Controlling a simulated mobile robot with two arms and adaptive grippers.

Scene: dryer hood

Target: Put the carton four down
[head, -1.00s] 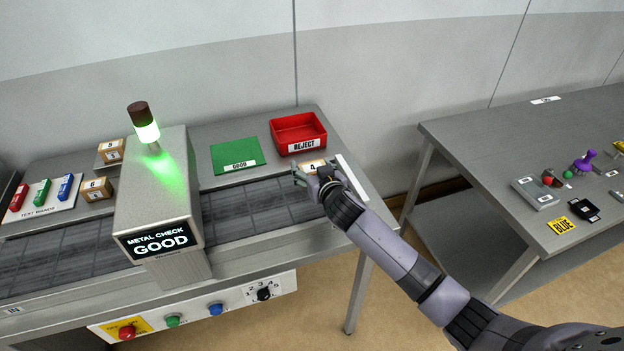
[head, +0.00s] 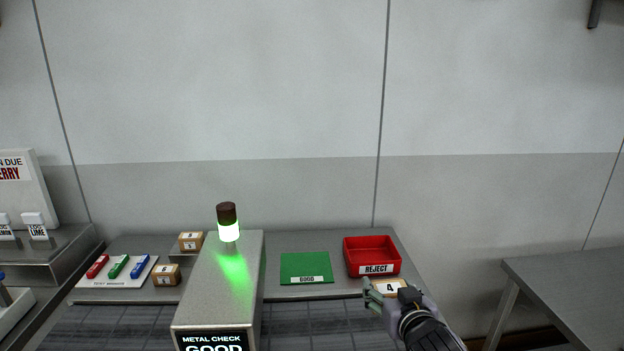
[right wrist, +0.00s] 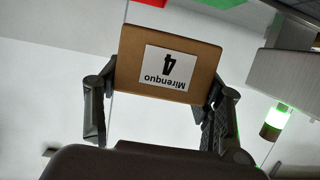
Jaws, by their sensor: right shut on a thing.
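The carton four (head: 390,286) is a small brown box with a white label marked 4. My right gripper (head: 388,300) is shut on it, near the right end of the conveyor. In the right wrist view the carton (right wrist: 167,64) sits between the two fingers (right wrist: 160,95), its label reading upside down. Behind it in the head view are a green mat (head: 306,266) labelled GOOD and a red bin (head: 371,256) labelled REJECT. Both look empty. The metal-check housing (head: 218,300) reads GOOD and its lamp (head: 228,230) glows green. My left gripper is not in view.
Two more cartons stand left of the housing, one at the back (head: 190,241) and one nearer (head: 166,275). A white board (head: 117,272) holds red, green and blue test wands. The dark conveyor belt (head: 310,322) is clear right of the housing. Another table (head: 580,290) stands at right.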

